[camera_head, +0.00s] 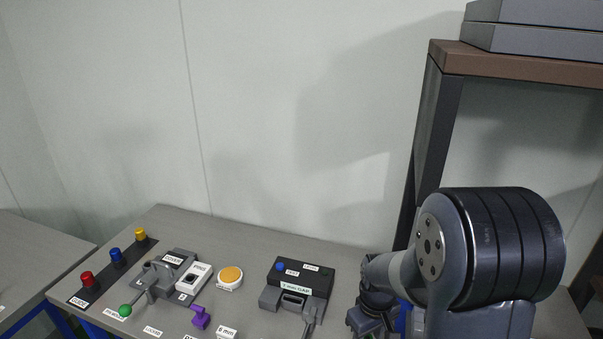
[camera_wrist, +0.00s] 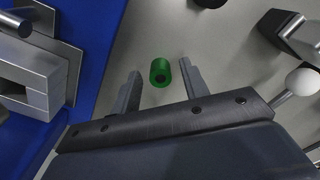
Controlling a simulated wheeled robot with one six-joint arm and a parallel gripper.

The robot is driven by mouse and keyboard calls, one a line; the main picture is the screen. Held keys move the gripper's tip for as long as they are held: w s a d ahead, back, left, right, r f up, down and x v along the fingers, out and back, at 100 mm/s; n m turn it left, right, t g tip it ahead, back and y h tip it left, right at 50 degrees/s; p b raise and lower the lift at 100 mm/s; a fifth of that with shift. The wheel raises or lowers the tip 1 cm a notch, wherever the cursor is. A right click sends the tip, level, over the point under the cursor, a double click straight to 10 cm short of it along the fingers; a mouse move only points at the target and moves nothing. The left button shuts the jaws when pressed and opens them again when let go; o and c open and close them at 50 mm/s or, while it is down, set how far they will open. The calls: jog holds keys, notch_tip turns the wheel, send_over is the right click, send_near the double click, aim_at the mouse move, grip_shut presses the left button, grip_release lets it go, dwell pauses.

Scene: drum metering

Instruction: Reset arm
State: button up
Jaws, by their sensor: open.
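My arm stands at the right in the head view, bent, and hides part of the bench behind it. My gripper (camera_wrist: 160,69) shows in the wrist view with its two fingers apart. A green cylinder with a dark hole in its end (camera_wrist: 160,72) appears between the fingertips, with space visible on both sides of it. I cannot tell its depth from the fingers. The gripper's fingers are not clear in the head view.
The grey bench (camera_head: 235,222) carries red (camera_head: 87,279), blue (camera_head: 116,256) and yellow (camera_head: 140,235) buttons, a green-knobbed lever (camera_head: 125,310), an orange round button (camera_head: 231,274), a purple part (camera_head: 200,318) and a dark gauge block (camera_head: 298,278). A brown shelf (camera_head: 520,64) rises at right.

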jog(key=shift+r, duration=1.2)
